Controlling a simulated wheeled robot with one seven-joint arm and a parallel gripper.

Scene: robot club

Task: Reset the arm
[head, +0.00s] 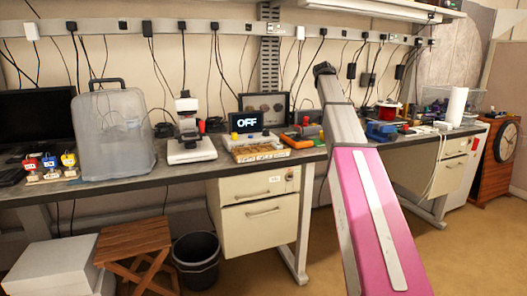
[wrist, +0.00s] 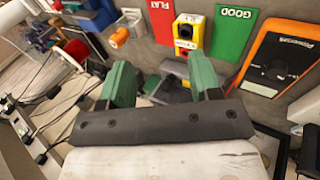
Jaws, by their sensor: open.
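My arm (head: 372,205), pink and grey, reaches up from the lower right of the head view across the bench's front edge. I cannot make out my gripper's fingers in the head view. In the wrist view my gripper (wrist: 160,82) has two green fingers set wide apart, open, with nothing held between them. The fingers look apart from these.
The workbench (head: 110,188) runs across the view. Below are a drawer unit (head: 237,218), a black bin (head: 197,258) and a wooden stool (head: 137,245).

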